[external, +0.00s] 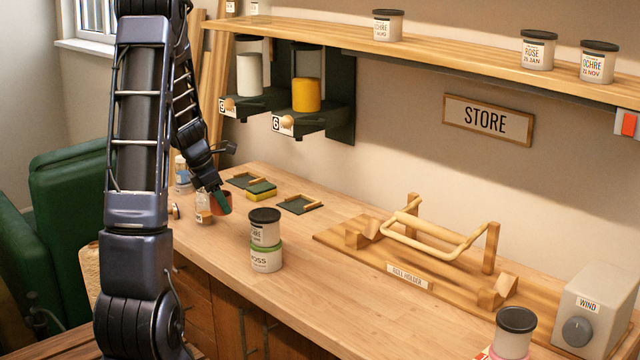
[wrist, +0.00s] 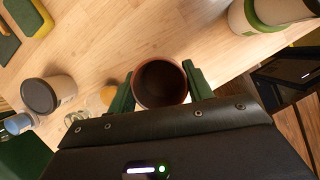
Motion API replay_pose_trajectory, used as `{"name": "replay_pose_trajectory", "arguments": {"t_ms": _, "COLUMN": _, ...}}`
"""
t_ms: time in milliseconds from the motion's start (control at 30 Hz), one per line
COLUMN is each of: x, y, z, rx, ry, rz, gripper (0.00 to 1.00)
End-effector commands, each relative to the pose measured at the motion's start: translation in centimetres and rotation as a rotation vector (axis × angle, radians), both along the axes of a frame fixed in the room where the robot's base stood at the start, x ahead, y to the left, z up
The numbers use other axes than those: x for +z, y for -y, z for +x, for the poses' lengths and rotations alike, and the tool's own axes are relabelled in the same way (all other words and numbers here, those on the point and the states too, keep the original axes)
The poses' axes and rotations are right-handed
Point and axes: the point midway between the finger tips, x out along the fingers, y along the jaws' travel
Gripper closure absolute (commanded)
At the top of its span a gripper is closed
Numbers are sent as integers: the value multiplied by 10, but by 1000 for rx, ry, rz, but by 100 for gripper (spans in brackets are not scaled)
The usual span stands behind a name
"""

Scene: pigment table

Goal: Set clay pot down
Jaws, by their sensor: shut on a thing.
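The clay pot (wrist: 160,83) is a small reddish-brown cup with a dark, empty-looking inside. In the wrist view it sits between the two green fingers of my gripper (wrist: 160,90), which is shut on its sides. In the external view the pot (external: 214,204) shows as a reddish patch behind a green finger of my gripper (external: 222,201), at the left end of the wooden table (external: 330,290). The pot is over or on the tabletop near its front left edge. I cannot tell whether its base touches the wood.
A small jar (external: 203,207) stands close left of the pot. Stacked jars (external: 265,240) stand to its right. A wooden roll holder (external: 420,250) occupies the right. Bare table lies between.

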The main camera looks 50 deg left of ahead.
Motion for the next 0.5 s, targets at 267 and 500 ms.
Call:
{"name": "replay_pose_trajectory", "arguments": {"t_ms": 267, "x": -36, "y": -1, "z": 0, "rx": 1, "ry": 0, "rz": 0, "gripper": 75}}
{"name": "replay_pose_trajectory", "arguments": {"t_ms": 500, "x": -53, "y": 0, "z": 0, "rx": 1, "ry": -1, "rz": -2, "gripper": 75}}
